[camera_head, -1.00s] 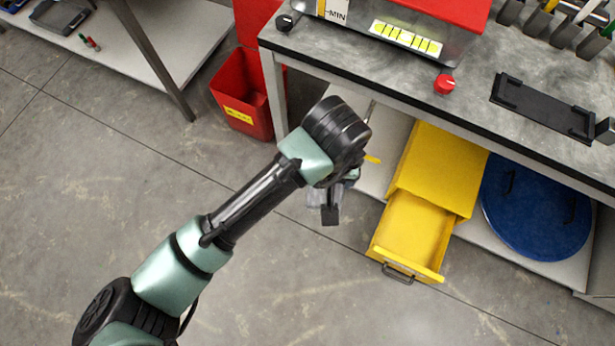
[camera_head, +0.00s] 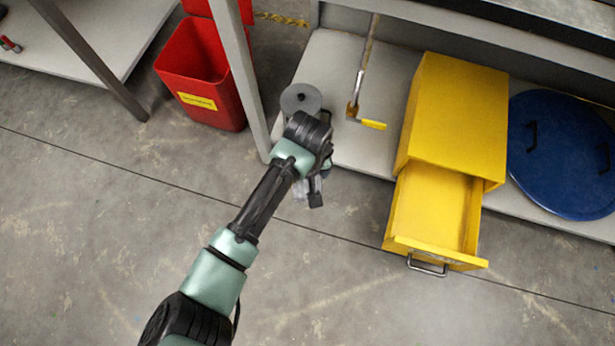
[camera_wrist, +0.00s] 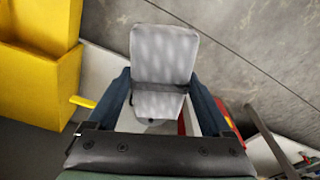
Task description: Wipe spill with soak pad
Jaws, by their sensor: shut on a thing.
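My gripper (camera_wrist: 161,88) is shut on a pale grey quilted pad (camera_wrist: 165,50), with a dark strap across it, in the wrist view. The head view shows my gripper (camera_head: 314,188) low in front of the bench's lower shelf, left of the yellow drawer unit, with the pad (camera_head: 299,190) partly hidden by the wrist. No spill can be clearly made out. A grey round disc (camera_head: 300,98) with a dark centre is on the shelf just behind my wrist; I cannot tell what it is.
A yellow cabinet (camera_head: 460,105) with its drawer (camera_head: 433,215) pulled out stands right of my gripper. A blue round lid (camera_head: 562,150) is farther right. A red bin (camera_head: 200,85) and bench leg (camera_head: 242,80) are left. The front floor is clear.

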